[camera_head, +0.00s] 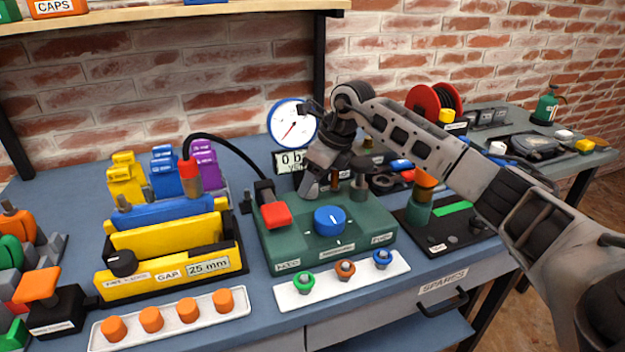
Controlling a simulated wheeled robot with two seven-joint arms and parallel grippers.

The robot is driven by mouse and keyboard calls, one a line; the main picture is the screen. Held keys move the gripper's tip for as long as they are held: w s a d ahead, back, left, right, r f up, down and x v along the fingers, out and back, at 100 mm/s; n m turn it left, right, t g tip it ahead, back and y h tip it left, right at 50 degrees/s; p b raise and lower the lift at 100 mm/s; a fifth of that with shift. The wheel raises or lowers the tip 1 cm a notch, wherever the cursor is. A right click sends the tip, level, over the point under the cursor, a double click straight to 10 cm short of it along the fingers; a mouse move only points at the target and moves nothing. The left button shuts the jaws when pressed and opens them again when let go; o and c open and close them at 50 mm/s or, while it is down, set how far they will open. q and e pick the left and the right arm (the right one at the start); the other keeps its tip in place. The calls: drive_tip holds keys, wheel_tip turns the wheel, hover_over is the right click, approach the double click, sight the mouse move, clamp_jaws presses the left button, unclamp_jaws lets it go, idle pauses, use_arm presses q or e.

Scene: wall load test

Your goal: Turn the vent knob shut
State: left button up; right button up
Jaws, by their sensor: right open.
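A green pump block (367,240) stands near the middle of the blue bench. A round blue knob (329,220) with a white pointer line sits on its top; the line runs roughly front to back, tilted a little. The small labels around it are too small to read, so I cannot tell for sure that it is the vent knob. My right gripper (322,188) is open, pointing down above the back of the block, behind the blue knob and apart from it. Its fingers are partly lost against dark fittings there. My left gripper is not in view.
A dial gauge (292,124) and a digital readout (291,161) stand behind. A white tray (325,292) with coloured parts lies in front. The yellow gap fixture (167,282) is left; a black board (456,241) is right.

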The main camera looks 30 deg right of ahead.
drive_tip(key=shift+w+a+f, duration=0.1)
drive_tip(key=shift+w+f, duration=0.05)
drive_tip(key=shift+f, duration=0.35)
drive_tip(key=c, duration=1)
